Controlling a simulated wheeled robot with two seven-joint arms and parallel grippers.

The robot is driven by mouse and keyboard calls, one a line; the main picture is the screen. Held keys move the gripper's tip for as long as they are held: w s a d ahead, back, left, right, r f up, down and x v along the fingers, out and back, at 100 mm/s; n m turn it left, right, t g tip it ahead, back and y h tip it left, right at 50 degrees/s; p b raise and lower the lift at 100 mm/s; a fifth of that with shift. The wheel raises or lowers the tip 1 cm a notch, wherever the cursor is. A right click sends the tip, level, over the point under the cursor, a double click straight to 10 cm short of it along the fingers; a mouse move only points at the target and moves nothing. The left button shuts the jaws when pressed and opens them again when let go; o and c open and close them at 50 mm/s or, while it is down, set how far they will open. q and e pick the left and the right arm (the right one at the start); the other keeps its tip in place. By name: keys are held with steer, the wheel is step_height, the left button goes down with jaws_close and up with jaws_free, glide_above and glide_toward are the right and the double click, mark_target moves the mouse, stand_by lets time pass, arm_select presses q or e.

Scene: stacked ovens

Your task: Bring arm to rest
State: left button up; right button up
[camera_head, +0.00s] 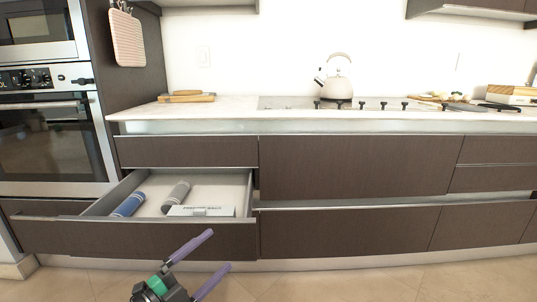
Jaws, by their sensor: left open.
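My left gripper (210,259) shows at the bottom of the head view, with purple fingers spread apart and nothing between them. It is in front of the open lower drawer (150,236), low over the floor. I cannot tell whether a fingertip touches the drawer front. My right gripper is not in view.
The drawer sticks out and holds a blue cylinder (129,204), a grey cylinder (176,196) and a flat white box (201,211). Stacked ovens (48,140) stand at the left. A kettle (336,85) sits on the hob. The tiled floor (370,282) at the right is clear.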

arm_select(q)
steer(key=s+a+f+n+g+y, duration=0.1)
steer(key=s+a+f+n+y, duration=0.2)
steer(key=f+n, duration=0.55)
steer(key=s+a+f+n+g+y, duration=0.1)
steer(key=s+f+n+g+y, duration=0.1)
steer(key=f+n+y, duration=0.65)
steer(key=s+d+f+n+g+h, duration=0.1)
steer(key=s+d+f+g+h, duration=0.4)
steer(key=s+f, duration=0.75)
steer(key=s+a+g+y+p, duration=0.3)
steer(key=s+a+p, duration=0.4)
steer(key=p, duration=0.9)
steer(key=s+a+g+y+p, duration=0.3)
steer(key=s+a+p, duration=0.4)
steer(key=s+p, duration=0.6)
steer(key=p, duration=0.3)
steer(key=shift+s+a+n+p, duration=0.3)
steer(key=shift+a, duration=0.05)
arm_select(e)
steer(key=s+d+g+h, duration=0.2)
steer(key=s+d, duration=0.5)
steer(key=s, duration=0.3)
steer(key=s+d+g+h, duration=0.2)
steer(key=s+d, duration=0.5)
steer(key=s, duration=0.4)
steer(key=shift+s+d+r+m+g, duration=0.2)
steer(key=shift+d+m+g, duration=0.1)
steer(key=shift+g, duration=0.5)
